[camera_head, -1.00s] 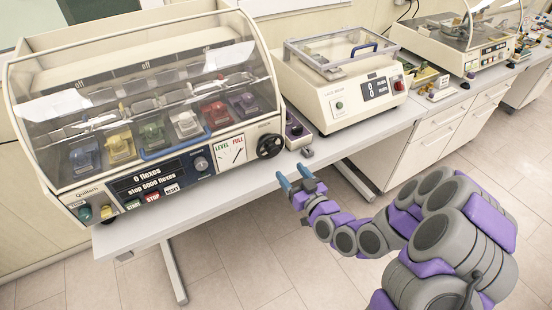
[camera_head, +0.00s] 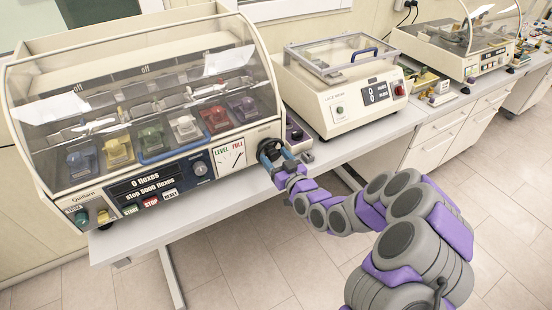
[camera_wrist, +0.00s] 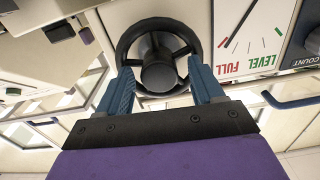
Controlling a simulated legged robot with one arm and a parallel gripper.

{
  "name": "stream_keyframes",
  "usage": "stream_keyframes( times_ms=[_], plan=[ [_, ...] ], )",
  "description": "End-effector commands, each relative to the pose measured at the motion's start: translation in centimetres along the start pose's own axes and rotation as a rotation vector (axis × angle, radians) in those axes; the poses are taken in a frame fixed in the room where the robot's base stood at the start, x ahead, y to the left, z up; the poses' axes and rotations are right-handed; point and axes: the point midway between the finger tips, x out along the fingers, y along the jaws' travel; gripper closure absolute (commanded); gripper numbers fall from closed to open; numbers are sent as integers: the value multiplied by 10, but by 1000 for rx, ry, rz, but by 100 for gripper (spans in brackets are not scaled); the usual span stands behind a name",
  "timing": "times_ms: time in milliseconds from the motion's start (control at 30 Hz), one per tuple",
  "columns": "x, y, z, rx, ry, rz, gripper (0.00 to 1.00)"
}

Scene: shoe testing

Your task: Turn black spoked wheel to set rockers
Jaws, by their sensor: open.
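The black spoked wheel (camera_head: 268,150) is on the front right of the large cream flexing machine (camera_head: 175,150). It also shows in the wrist view (camera_wrist: 158,55), with its rim, spokes and thick hub. My gripper (camera_head: 277,160) is at the wheel, and its fingers partly hide it in the head view. In the wrist view my gripper (camera_wrist: 163,88) is open, with one blue finger on each side of the lower rim. Whether the fingers touch the rim I cannot tell. The rockers hold colored shoe pieces (camera_head: 184,127) behind the clear cover.
The LEVEL/FULL dial (camera_head: 229,155) is beside the wheel. A blue handle (camera_wrist: 288,101) lies to the right in the wrist view. A second cream machine (camera_head: 345,90) stands to the right on the bench. The floor (camera_head: 240,270) in front is clear.

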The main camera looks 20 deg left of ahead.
Motion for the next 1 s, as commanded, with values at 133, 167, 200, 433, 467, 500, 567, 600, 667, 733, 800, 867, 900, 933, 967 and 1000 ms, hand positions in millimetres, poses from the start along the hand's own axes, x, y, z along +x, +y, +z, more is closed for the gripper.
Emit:
stream_keyframes(
  times_ms=[133, 167, 200, 433, 467, 500, 567, 600, 667, 733, 800, 867, 900, 933, 967, 1000],
  plan=[
    [1, 0, 0, 0, 0, 0, 33],
    [1, 0, 0, 0, 0, 1, 33],
    [1, 0, 0, 0, 0, 1, 33],
    [0, 0, 0, 0, 0, 1, 49],
    [0, 0, 0, 0, 0, 1, 52],
    [0, 1, 0, 0, 0, 1, 56],
    [0, 0, 0, 0, 0, 1, 62],
    [0, 0, 0, 0, 0, 1, 66],
    [0, 1, 0, 0, 0, 1, 71],
    [0, 0, 0, 0, 0, 1, 78],
    [0, 0, 0, 0, 0, 1, 85],
    [0, 0, 0, 0, 0, 1, 89],
    [0, 0, 0, 0, 0, 1, 89],
    [0, 0, 0, 1, 0, 1, 89],
    [0, 0, 0, 2, 0, 1, 89],
    [0, 0, 0, 6, 0, 1, 89]
  ],
)
